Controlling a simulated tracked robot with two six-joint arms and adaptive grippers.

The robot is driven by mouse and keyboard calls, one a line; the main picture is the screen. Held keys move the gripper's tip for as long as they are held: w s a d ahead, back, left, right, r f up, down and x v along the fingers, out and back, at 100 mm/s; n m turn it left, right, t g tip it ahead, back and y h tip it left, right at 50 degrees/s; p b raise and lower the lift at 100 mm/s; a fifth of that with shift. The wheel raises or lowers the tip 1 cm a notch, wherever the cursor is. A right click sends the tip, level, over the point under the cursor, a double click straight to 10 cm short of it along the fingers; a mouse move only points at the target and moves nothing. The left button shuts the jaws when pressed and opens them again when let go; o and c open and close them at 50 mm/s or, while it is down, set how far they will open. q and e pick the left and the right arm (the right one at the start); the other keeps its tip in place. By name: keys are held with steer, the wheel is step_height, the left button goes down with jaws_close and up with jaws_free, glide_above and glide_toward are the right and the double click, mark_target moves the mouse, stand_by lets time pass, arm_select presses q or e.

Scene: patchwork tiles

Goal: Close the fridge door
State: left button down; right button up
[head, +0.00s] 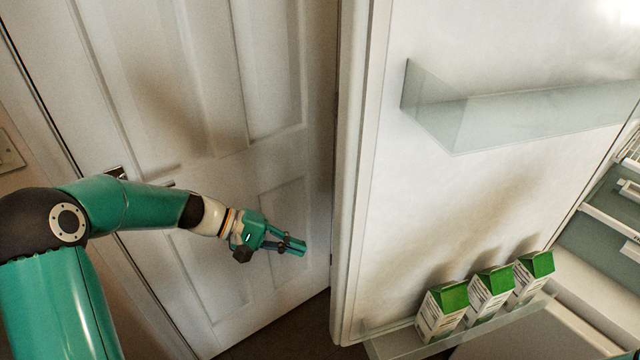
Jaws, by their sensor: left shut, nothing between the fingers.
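The fridge door (440,210) stands open on the right of the head view, its inner face towards me. Its near edge runs upright in the middle of the picture. On its lower shelf (400,346) stand several white cartons with green tops, one of them at the left end (440,318). A clear upper shelf (520,108) is empty. My left gripper (298,246) is shut and empty, left of the fridge door's edge and apart from it in the picture. My right gripper is not in view.
A white panelled room door (215,90) is behind my left arm, with a handle (118,173) partly behind the arm. Part of the fridge's interior with shelves (610,205) shows at the right edge. Dark floor (290,330) shows between the two doors.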

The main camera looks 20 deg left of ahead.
arm_select(q)
steer(key=s+a+r+m+t+h+b, duration=0.1)
steer(key=a+r+m+h, duration=0.15)
steer(key=r, duration=0.85)
steer(key=a+r+m+t+h, duration=0.1)
steer(key=a+r+t+h, duration=0.15)
steer(key=r, duration=0.75)
steer(key=d+p, duration=0.3)
steer(key=d, duration=0.8)
steer(key=shift+w+d+r+g+p, duration=0.15)
steer(key=shift+w+g+p, duration=0.1)
steer(key=shift+g+p, duration=0.15)
